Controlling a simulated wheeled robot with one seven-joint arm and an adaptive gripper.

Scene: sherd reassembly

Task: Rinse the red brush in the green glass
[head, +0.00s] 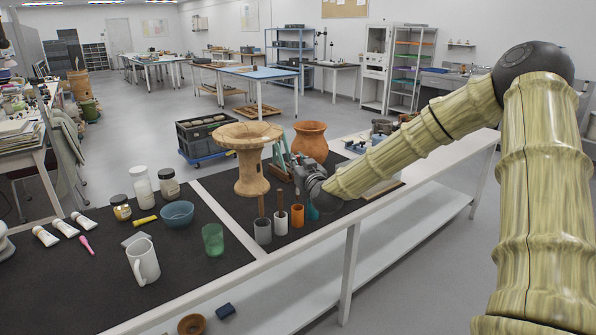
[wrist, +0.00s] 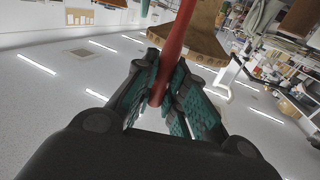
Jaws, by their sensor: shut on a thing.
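My gripper (head: 281,154) is above the dark work mat, behind a row of small cups, with its fingers toward the wooden pedestal stand. In the wrist view its teal-padded fingers (wrist: 166,92) are shut on the red brush (wrist: 177,45), gripping its red shaft. The brush's far end runs out of the wrist view, and I cannot make out the brush in the head view. The green glass (head: 213,240) stands upright on the mat to the left of the cups, apart from my gripper. Its contents are not clear.
A grey cup (head: 263,232), a white cup (head: 281,222) and an orange cup (head: 297,215) stand right of the glass. The pedestal stand (head: 251,172) and clay vase (head: 311,141) are behind. A blue bowl (head: 177,214) and white mug (head: 143,262) lie left.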

